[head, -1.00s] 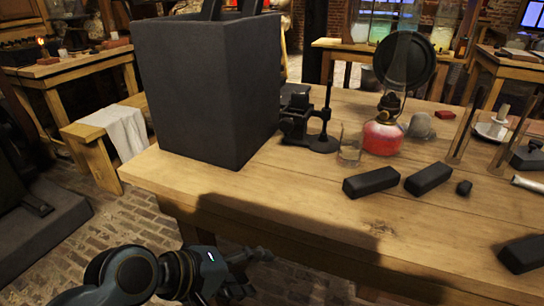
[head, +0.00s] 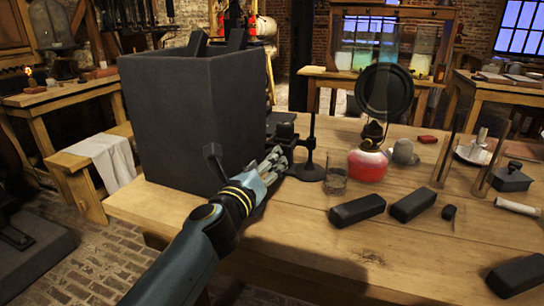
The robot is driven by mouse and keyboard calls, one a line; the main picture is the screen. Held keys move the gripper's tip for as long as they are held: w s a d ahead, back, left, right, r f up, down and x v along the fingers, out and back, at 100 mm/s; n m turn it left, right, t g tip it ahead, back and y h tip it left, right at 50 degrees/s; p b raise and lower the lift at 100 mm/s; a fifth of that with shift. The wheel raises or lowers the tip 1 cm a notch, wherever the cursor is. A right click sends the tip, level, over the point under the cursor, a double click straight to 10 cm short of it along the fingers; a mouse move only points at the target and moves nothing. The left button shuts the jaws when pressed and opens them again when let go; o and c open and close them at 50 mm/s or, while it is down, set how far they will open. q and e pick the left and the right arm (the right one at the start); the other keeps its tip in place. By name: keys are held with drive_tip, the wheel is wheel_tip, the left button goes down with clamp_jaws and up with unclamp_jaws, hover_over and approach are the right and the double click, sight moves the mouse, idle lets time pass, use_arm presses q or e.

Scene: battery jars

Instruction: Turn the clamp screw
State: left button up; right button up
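A dark metal clamp-like fitting (head: 284,130) stands on the wooden table, against the right side of a large dark grey box (head: 190,120). Its lower part is hidden behind my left gripper, and I cannot make out the clamp screw itself. My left gripper (head: 270,163) is in front of the fitting, close to the box's near right corner. Whether it touches the fitting, and whether its fingers are open or shut, I cannot tell. My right gripper is not in view.
A dark stand with a round base (head: 307,171), a small glass (head: 335,181) and a red lamp (head: 368,163) stand right of the gripper. Dark blocks (head: 357,209) lie on the table (head: 330,250).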

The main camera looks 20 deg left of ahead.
use_arm(q)
drive_tip(key=w+b, duration=0.1)
drive_tip(key=w, duration=0.4)
drive_tip(key=shift+c, duration=0.3)
clamp_jaws()
